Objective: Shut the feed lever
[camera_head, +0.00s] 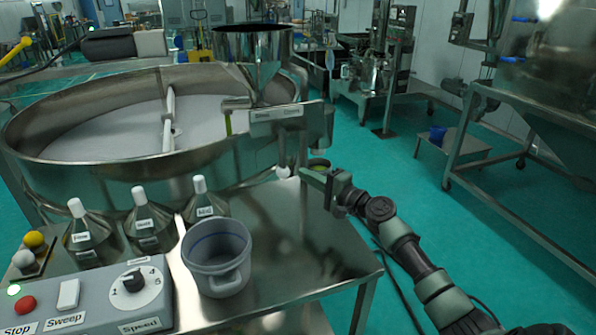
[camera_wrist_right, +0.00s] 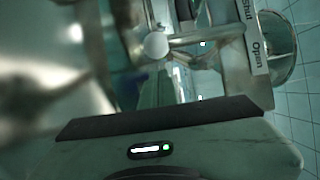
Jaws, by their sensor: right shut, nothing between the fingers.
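The feed lever shows as a white ball knob (camera_head: 284,172) below the steel feed hopper (camera_head: 255,60) at the sieve's right side. In the right wrist view the white knob (camera_wrist_right: 156,45) sits on a metal rod running right. The label plate there (camera_wrist_right: 254,40) reads "Shut" and "Open"; the lever's exact setting is hard to tell. My right gripper (camera_head: 308,172) comes in from the lower right, its shut, empty fingers just right of the knob. Whether they touch it I cannot tell. My left gripper is not in view.
The round sieve pan (camera_head: 80,165) fills the left. Green floor (camera_head: 400,185) is free right of the bench.

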